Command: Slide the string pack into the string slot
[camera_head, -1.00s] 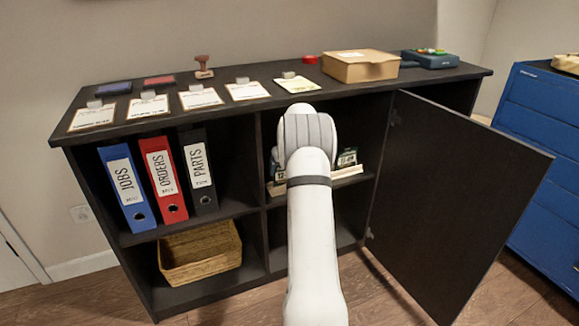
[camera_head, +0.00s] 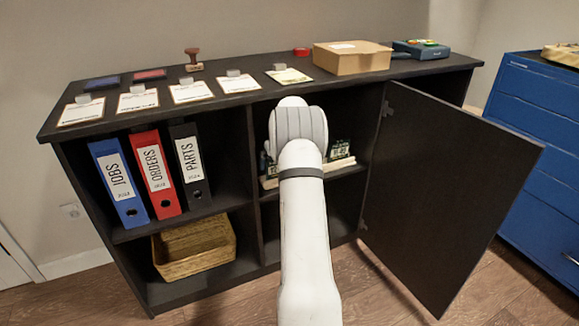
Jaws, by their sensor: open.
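String packs (camera_head: 340,151) stand in a pale wooden holder (camera_head: 343,164) on the upper shelf of the cabinet's open right bay. My white arm (camera_head: 302,215) reaches up the middle of the picture toward that bay and covers much of the holder. Small parts of the packs or holder show on both sides of the arm. I cannot make out the string slot or a separate pack. My gripper is hidden behind the arm's grey ribbed joint, so its distance from the packs does not show.
The dark cabinet door (camera_head: 450,190) stands open on the right. Blue, red and black binders (camera_head: 155,176) fill part of the left bay above a wicker basket (camera_head: 195,250). Job cards, a stamp and a cardboard box (camera_head: 352,59) lie on top. A blue drawer chest (camera_head: 545,150) is far right.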

